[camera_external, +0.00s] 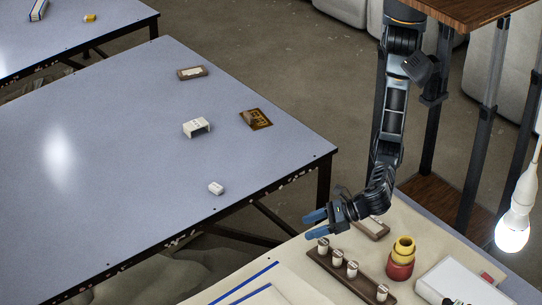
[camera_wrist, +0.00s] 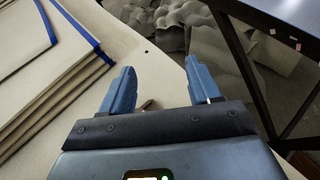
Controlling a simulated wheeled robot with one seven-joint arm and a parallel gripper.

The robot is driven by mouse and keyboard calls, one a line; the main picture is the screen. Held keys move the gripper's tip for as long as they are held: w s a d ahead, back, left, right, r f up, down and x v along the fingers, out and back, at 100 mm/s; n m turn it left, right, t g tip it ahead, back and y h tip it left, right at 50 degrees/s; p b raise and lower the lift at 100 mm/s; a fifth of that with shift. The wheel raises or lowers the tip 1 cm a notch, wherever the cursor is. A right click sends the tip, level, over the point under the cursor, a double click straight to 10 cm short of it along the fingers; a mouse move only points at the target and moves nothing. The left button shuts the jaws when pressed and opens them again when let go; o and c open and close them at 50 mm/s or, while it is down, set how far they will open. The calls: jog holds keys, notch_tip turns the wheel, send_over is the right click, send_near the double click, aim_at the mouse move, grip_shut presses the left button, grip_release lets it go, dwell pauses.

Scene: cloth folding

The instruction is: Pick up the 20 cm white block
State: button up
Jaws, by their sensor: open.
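Several white items show in the external view, and I cannot tell which one is the 20 cm white block. A small white block (camera_external: 216,188) lies on the grey-blue table (camera_external: 110,200). A white arch-like piece (camera_external: 197,127) stands farther back on it. A larger white box (camera_external: 462,281) sits on the near cream table at lower right. My gripper (camera_external: 316,224) is open and empty above the near table's far edge, apart from all of these. In the wrist view my gripper (camera_wrist: 162,88) shows two blue fingers spread wide, with no white block in sight.
Close to my gripper is a brown rack (camera_external: 345,272) with several white knobs. Red and yellow cups (camera_external: 401,262) stand right of it. Folded cloth with blue edging (camera_wrist: 50,85) lies left in the wrist view. A lit hanging bulb (camera_external: 513,232) is at right.

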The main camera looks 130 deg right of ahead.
jog(key=w+d+f+m+g+h, duration=0.1)
jog(key=w+d+m+g+h, duration=0.1)
jog(key=d, duration=0.5)
jog(key=w+d+f+m+g+h, duration=0.1)
jog(key=w+d+m+g, duration=0.15)
jog(key=d, duration=0.35)
jog(key=m+g+h, duration=0.3)
jog(key=m+g, duration=0.1)
jog(key=m, duration=0.1)
send_near(220, 189)
jog(key=x, duration=0.3)
jog(key=shift+s+d+f+n+b, duration=0.1)
jog(key=shift+s+d+n+b, duration=0.05)
jog(key=shift+d+n+b, duration=0.15)
jog(key=shift+b+x, duration=0.35)
jog(key=shift+x, duration=2.5)
jog(key=shift+c, duration=0.4)
jog(key=c, duration=1)
